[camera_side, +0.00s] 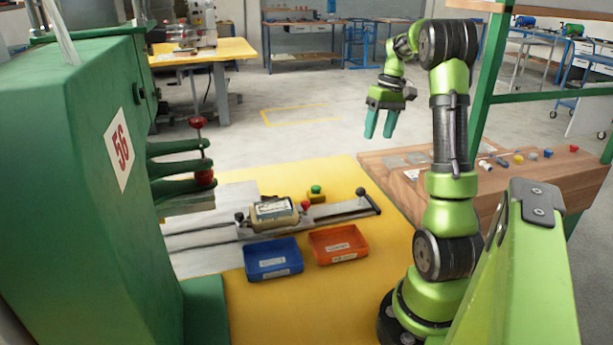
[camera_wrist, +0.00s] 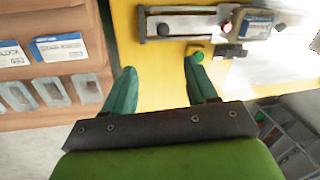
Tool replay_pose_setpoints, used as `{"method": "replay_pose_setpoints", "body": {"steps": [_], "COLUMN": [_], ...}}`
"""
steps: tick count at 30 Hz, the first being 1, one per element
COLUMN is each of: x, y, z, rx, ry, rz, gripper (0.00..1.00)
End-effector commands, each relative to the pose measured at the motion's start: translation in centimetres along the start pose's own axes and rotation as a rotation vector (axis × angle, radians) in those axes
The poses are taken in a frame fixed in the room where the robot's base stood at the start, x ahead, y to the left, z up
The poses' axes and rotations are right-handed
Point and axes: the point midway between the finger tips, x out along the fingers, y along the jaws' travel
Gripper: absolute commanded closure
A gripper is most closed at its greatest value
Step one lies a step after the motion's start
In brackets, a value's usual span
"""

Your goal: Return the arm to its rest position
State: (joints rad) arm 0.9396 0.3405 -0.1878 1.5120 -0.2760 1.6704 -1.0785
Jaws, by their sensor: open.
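My gripper (camera_side: 380,123) hangs from my green arm with its two teal fingers pointing down. It is high above the yellow table (camera_side: 250,315), behind the work area in the side view. In the wrist view my gripper (camera_wrist: 163,88) has its fingers apart with nothing between them. The yellow tabletop (camera_wrist: 150,95) shows beyond and between the fingers.
A blue bin (camera_side: 273,260) and an orange bin (camera_side: 338,245) stand before a sliding fixture (camera_side: 335,210) holding a beige part (camera_side: 272,212). A green button (camera_side: 316,190) is behind. The green machine (camera_side: 90,190) stands left; a wooden bench (camera_side: 500,195) with small parts stands right.

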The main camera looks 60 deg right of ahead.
Motion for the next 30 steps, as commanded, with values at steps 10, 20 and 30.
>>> {"method": "replay_pose_setpoints", "body": {"steps": [10,20,30], "x": [1.9,2.6,3.9], "y": [-4.0,-20.8,-31.1], "z": [0.9,7.2,19.1], "rx": [0.212,0.128,-0.188], "ry": [0.086,0.302,0.436], "rz": [0.040,-0.038,-0.223], "gripper": [0.43,0.43,0.43]}}
